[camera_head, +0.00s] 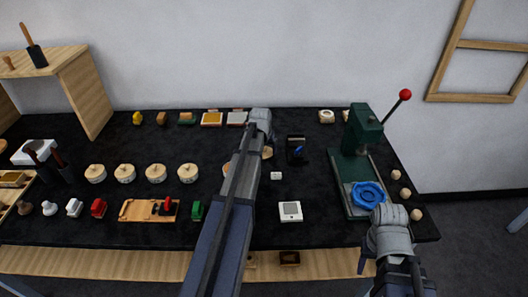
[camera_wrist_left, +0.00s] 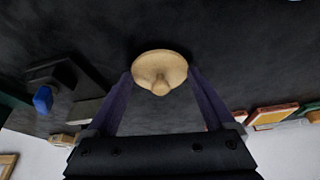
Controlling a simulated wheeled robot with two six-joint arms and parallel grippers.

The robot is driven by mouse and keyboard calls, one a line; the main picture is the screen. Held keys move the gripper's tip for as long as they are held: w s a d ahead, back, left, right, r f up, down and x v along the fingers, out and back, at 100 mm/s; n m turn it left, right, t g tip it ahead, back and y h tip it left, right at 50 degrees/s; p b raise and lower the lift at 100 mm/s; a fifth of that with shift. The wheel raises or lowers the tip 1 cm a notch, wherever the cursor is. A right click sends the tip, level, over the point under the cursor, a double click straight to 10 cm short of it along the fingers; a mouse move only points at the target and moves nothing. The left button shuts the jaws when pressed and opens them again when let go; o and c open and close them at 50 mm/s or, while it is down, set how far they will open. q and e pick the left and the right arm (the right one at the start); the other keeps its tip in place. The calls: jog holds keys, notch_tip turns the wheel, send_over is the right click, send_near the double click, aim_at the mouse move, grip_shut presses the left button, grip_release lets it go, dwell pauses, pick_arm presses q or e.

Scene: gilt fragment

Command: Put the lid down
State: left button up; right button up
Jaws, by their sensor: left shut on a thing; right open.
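My left gripper (camera_wrist_left: 160,85) is shut on a pale wooden lid (camera_wrist_left: 160,72) with a round knob, held by its sides between the two dark fingers. In the head view my left gripper (camera_head: 263,135) is at the middle of the black table, mostly hidden by its own arm, and a bit of the lid (camera_head: 267,153) shows beside it. I cannot tell the lid's height above the table. Several round lidded pots (camera_head: 156,173) stand in a row to the left, and another round pale piece (camera_head: 227,168) is partly behind the arm. My right gripper (camera_head: 388,245) is open at the front right.
A green press (camera_head: 352,165) with a red-knobbed lever and a blue ring (camera_head: 368,195) stands right. A black holder with a blue piece (camera_head: 296,150), a small white block (camera_head: 276,176) and a white device (camera_head: 290,211) lie right of my left arm. Bare black tabletop shows between them.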

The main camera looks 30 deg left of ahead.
pick_arm(q)
jog(key=shift+f, duration=0.15)
jog(key=o, duration=1)
jog(key=shift+o, duration=0.2)
jog(key=shift+r, duration=0.2)
jog(key=p+v, duration=1.1)
jog(key=v, duration=0.1)
